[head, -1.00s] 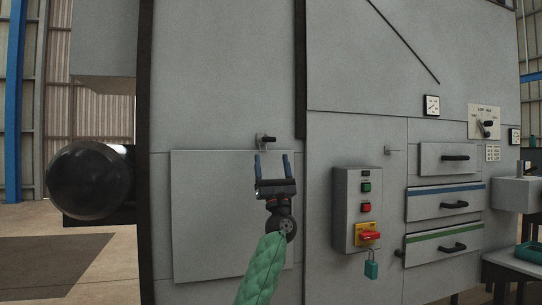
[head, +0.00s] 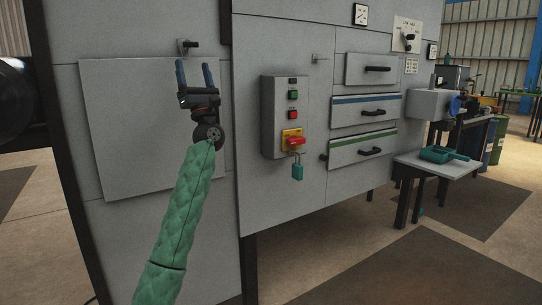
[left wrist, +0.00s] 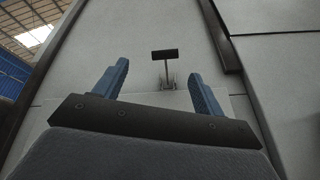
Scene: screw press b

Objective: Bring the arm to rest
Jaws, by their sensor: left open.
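My left gripper (head: 195,76) is raised in front of the grey machine cabinet, its blue fingers apart and pointing up. It is empty. The left wrist view also shows the left gripper (left wrist: 160,90) open, with a small black T-shaped handle (left wrist: 165,53) beyond the fingertips and apart from them. In the head view this handle (head: 188,45) sits just above the fingers on the cabinet's face. My left arm (head: 185,205) in its green padded sleeve reaches up from below. My right gripper is not in view.
A control box (head: 285,118) with buttons, a red-and-yellow switch and a teal padlock (head: 297,172) is to the right. Drawers with black handles (head: 370,151) follow. A small table (head: 445,165) holds a green tray (head: 436,155). Open floor (head: 400,270) lies at the lower right.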

